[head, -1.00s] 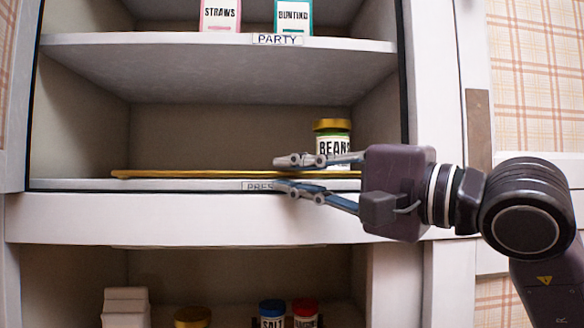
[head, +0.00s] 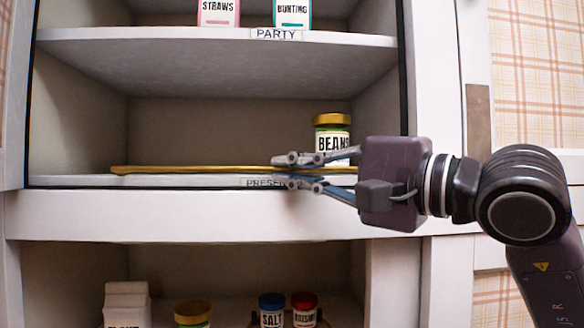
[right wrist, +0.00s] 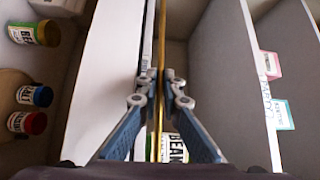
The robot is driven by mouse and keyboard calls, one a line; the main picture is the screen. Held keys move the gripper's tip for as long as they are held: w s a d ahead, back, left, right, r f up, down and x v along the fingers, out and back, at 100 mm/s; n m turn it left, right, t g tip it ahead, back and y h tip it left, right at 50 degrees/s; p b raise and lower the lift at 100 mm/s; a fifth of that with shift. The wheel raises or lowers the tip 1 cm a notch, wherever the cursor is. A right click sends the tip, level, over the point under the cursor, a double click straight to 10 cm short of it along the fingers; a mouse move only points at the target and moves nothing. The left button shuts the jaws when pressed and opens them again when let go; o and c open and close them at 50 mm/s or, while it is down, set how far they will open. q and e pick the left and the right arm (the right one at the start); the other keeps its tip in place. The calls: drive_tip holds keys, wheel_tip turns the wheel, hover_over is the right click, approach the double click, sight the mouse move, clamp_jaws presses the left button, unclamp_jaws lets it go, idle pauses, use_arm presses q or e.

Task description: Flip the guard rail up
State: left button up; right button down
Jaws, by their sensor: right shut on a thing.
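The guard rail (head: 190,169) is a thin golden bar lying low along the front of the middle shelf, just above its edge. My right gripper (head: 298,173) comes in from the right, with one finger above the rail and one below it, near the rail's right part. It is shut on the rail. In the right wrist view the rail (right wrist: 160,45) runs between the fingertips (right wrist: 156,80). The fingers hide part of the rail and of the shelf label. My left gripper is not in view.
A beans jar (head: 332,133) with a gold lid stands behind the rail at the right of the middle shelf. The party shelf (head: 200,42) above holds two boxes. Salt (head: 271,310) and other jars stand below. The rest of the middle shelf is clear.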

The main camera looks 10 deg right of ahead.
drive_tip(key=r+m+g+h+p, duration=0.1)
drive_tip(key=p, duration=0.3)
drive_tip(key=r+m+g+h+p, duration=0.1)
drive_tip(key=r+m+p, duration=0.1)
drive_tip(key=p, duration=0.2)
drive_tip(key=shift+w+r+g, duration=0.3)
drive_tip(key=shift+w+g, duration=0.1)
drive_tip(key=shift+w+m+g+h+p, duration=0.25)
drive_tip(key=shift+m+g+p, duration=0.3)
drive_tip(key=shift+p, duration=0.55)
drive_tip(key=c, duration=2.4)
unclamp_jaws()
drive_tip(key=shift+s, duration=0.1)
drive_tip(key=v, duration=1.2)
